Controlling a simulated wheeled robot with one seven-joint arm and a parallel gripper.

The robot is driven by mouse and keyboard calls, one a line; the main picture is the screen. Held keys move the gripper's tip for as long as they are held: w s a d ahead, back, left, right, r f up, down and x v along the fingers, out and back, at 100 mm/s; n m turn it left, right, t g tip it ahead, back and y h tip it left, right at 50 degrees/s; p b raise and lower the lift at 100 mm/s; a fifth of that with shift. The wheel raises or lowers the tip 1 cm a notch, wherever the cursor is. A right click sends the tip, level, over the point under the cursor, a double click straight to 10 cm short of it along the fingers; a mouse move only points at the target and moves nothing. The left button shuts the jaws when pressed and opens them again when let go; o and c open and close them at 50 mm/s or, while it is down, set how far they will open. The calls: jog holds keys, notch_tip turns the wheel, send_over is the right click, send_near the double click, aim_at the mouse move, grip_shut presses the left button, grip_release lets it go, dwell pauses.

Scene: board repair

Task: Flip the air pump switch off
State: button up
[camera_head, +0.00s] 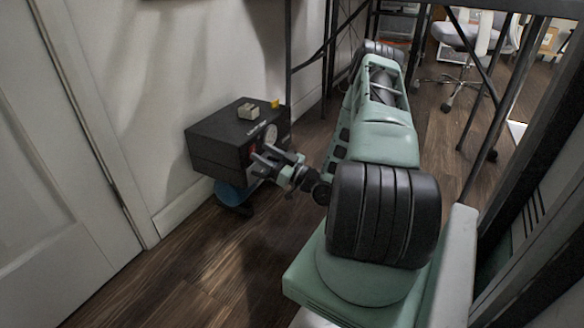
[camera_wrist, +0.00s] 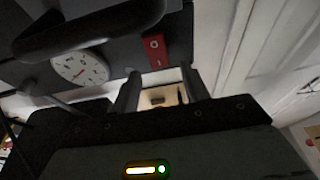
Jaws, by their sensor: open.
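The air pump (camera_head: 222,142) is a black box standing low by the white wall in the head view. Its red switch (camera_head: 253,149) shows on the front face, partly behind my gripper (camera_head: 268,160). In the wrist view the red rocker switch (camera_wrist: 154,50) carries white O and I marks, with O at the top. I cannot tell which side is pressed in. My gripper (camera_wrist: 160,82) is open and empty, its two dark fingers apart just below the switch in that view. Whether a finger touches the panel is unclear.
A round white gauge (camera_wrist: 80,67) sits beside the switch. A dark handle or hose (camera_wrist: 90,28) crosses above it. A blue tank (camera_head: 232,192) is under the box. A small beige block (camera_head: 248,112) lies on top. A white door (camera_head: 60,150) is at left.

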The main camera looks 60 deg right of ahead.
jog(key=p+v, duration=0.6)
jog(key=v, duration=0.9)
jog(key=shift+s, duration=0.4)
